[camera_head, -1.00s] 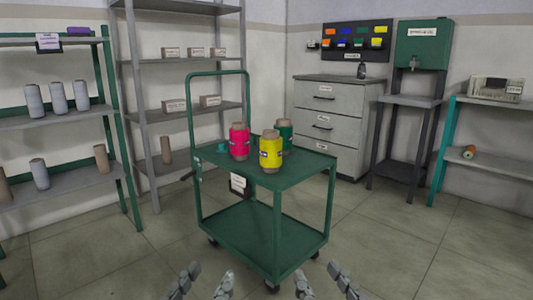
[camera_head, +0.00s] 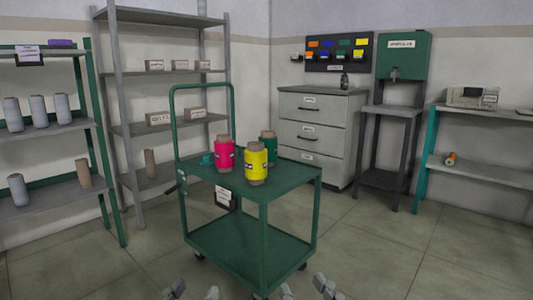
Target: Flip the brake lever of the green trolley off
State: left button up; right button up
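The green trolley (camera_head: 292,177) stands in the middle of the floor, with its tall push handle on its left side. A small dark lever (camera_head: 170,189) sticks out to the left of the trolley's left side, below the top shelf; it looks like the brake lever, but its setting is too small to tell. My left gripper (camera_head: 192,292) is at the bottom edge, open and empty, with only its fingertips showing. My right gripper (camera_head: 306,289) is also at the bottom edge, open and empty. Both are in front of the trolley and apart from it.
Shelves (camera_head: 62,131) stand at left, a drawer cabinet (camera_head: 318,105) behind. Floor at right is clear.

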aim_at(178, 185)
jog(key=i+j+z, duration=0.1)
jog(key=i+j, duration=0.75)
jog(key=i+j+z, duration=0.1)
jog(key=i+j, duration=0.85)
jog(key=i+j+z, duration=0.1)
jog(key=i+j, duration=0.75)
jog(key=j, duration=0.2)
